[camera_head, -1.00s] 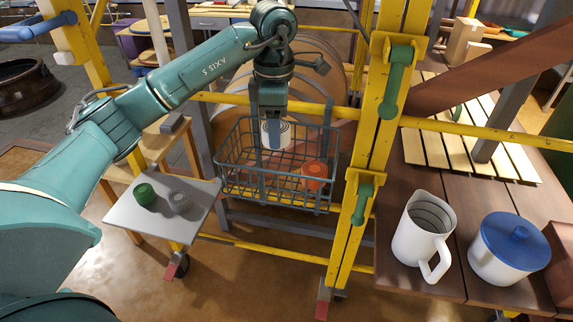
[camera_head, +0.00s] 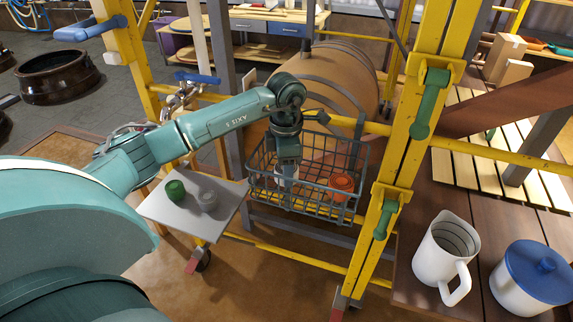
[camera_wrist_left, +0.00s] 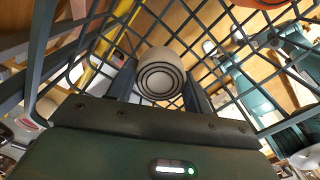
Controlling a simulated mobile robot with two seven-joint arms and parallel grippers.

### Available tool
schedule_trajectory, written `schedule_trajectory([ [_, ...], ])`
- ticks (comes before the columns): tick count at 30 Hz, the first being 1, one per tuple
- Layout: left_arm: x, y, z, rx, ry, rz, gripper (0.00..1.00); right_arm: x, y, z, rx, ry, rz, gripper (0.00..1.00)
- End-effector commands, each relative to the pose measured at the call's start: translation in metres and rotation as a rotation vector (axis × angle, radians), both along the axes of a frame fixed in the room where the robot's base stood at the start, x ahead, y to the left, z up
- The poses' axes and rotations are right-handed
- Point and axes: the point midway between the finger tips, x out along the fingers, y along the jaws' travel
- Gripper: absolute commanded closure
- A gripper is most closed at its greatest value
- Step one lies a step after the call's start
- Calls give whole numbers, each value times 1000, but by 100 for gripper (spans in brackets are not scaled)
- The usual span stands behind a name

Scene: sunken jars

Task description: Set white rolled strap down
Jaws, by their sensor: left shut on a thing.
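The white rolled strap (camera_wrist_left: 160,74) is between the two fingers of my left gripper (camera_wrist_left: 160,98) in the left wrist view, its dark spiral edge facing the camera. In the head view the left gripper (camera_head: 286,174) reaches down inside the wire basket (camera_head: 312,207), shut on the strap (camera_head: 291,173), which is partly hidden by the wrist and wires. I cannot tell whether the strap touches the basket floor. An orange rolled strap (camera_head: 342,182) lies in the basket to the right of the gripper. My right gripper is not in view.
A light shelf (camera_head: 175,216) left of the basket holds a green roll (camera_head: 175,190) and a grey roll (camera_head: 208,200). Yellow frame posts (camera_head: 402,150) stand right of the basket. A white jug (camera_head: 444,252) and a blue-lidded pot (camera_head: 530,274) stand on the brown table (camera_head: 425,285).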

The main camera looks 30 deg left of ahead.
Motion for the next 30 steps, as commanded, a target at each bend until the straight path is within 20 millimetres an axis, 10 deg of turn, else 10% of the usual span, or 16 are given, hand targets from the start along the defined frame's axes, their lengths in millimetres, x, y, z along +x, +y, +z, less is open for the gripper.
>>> schedule_trajectory([
  [8, 0, 0, -2, -1, -2, 0, 76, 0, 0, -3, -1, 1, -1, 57],
  [9, 0, 0, -3, 0, -1, 0, 49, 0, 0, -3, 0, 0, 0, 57],
  [17, 0, 0, -2, 0, -1, 0, 28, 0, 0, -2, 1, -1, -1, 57],
  [30, 1, 0, 19, 0, -6, 1, 28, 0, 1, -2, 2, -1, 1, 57],
])
